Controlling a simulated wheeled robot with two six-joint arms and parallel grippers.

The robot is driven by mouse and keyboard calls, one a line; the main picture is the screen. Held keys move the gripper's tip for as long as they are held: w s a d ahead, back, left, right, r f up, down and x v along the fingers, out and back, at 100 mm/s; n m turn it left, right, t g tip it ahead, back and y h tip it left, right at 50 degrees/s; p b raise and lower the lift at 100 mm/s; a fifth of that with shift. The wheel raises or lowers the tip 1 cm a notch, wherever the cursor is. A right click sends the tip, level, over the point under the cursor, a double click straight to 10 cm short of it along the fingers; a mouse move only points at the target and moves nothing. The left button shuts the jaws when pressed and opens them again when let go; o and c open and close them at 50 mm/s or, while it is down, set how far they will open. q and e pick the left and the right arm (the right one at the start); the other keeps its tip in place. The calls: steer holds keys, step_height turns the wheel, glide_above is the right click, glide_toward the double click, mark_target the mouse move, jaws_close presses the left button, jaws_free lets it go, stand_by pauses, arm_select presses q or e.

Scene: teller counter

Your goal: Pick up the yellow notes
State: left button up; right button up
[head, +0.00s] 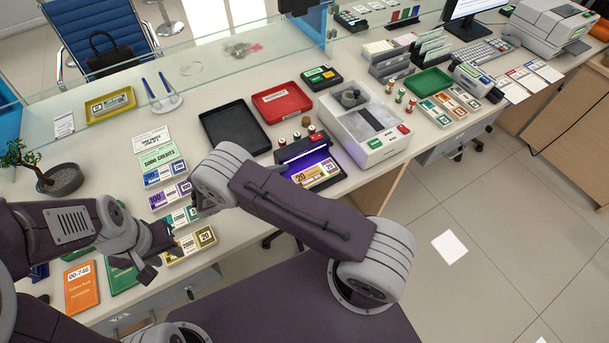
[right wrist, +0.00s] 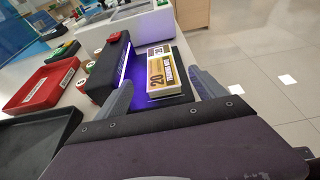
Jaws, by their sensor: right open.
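A banded bundle of yellow notes marked 20 (head: 318,171) lies on the dark slab of a purple-lit device (head: 296,150). The same notes (right wrist: 160,72) fill the gap ahead in the right wrist view. My right gripper (right wrist: 163,88) is open, its two fingers apart on either side of the notes' near end; I cannot tell whether they touch. In the head view my right arm mostly hides this gripper. More yellow notes marked 20 (head: 192,243) lie at the front of the counter. My left gripper (head: 158,248) is close to their left; its opening is unclear.
A black tray (head: 232,128) and a red tray (head: 282,103) lie behind my right arm. A white counting machine (head: 365,125) stands right of the device. Purple (head: 170,194) and blue note bundles line the left. Small stamps stand beside the device. Floor opens at the right.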

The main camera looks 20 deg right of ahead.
mark_target(316, 173)
steer(key=p+x, duration=0.1)
steer(key=x, duration=0.2)
steer(key=shift+d+r, duration=0.1)
steer(key=shift+d+f, duration=0.25)
steer(key=shift+d, duration=0.3)
steer(key=p+x, duration=0.1)
steer(key=x, duration=0.3)
steer(key=shift+p, duration=0.3)
steer(key=shift+d+f, duration=0.2)
steer(key=shift+d, duration=0.2)
steer(key=c, duration=1.7)
